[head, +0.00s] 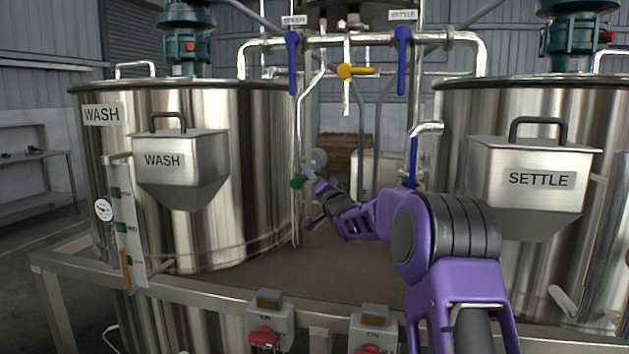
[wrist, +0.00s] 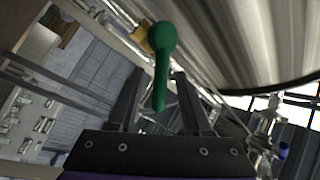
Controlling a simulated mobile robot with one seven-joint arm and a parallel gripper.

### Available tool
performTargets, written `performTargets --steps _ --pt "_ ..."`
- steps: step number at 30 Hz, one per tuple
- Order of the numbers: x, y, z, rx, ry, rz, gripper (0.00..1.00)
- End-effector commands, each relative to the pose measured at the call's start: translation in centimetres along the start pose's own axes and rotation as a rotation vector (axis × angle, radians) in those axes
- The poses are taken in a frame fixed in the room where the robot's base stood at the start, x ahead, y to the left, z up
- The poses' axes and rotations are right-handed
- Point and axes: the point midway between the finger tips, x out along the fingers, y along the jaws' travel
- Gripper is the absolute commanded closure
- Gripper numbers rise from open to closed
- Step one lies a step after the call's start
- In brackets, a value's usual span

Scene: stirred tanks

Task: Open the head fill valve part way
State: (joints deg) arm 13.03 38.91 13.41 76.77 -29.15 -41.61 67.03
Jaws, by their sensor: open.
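A green lever handle (wrist: 161,62) with a round hub shows in the wrist view, its lower end between my open fingers. My gripper (wrist: 158,82) has one dark finger on each side of it; I see no clear contact. In the head view a small green handle (head: 297,183) sits low on the pipework beside the WASH tank, and my gripper (head: 307,196) is close to it, partly hidden by my arm. A yellow lever (head: 356,71) lies level on the upper pipe. I can read no "head fill" label on any valve.
Blue levers hang down under the WASH (head: 292,62) and SETTLE (head: 402,60) labels. The WASH tank (head: 260,140) stands left and the SETTLE tank (head: 455,120) right. A steel rail (head: 190,291) with red-knobbed boxes crosses in front.

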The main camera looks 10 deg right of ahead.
Motion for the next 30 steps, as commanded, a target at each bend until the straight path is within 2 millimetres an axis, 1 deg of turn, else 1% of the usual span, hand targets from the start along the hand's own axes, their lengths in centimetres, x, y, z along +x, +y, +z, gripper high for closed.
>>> performTargets --steps 5,8,14,24,27,30 --pt "-1.1 0.1 0.0 0.000 -0.001 0.001 0.50" --pt "-2.5 0.1 0.0 -0.001 0.000 0.002 0.50" --pt "-6.2 0.0 -0.1 -0.001 0.001 0.002 0.50" --pt "-13.2 0.0 0.0 -0.001 0.000 0.002 0.50" --pt "-14.9 0.0 0.0 -0.001 0.001 0.002 0.50" --pt "-16.2 0.0 -0.1 -0.001 0.001 0.001 0.50"
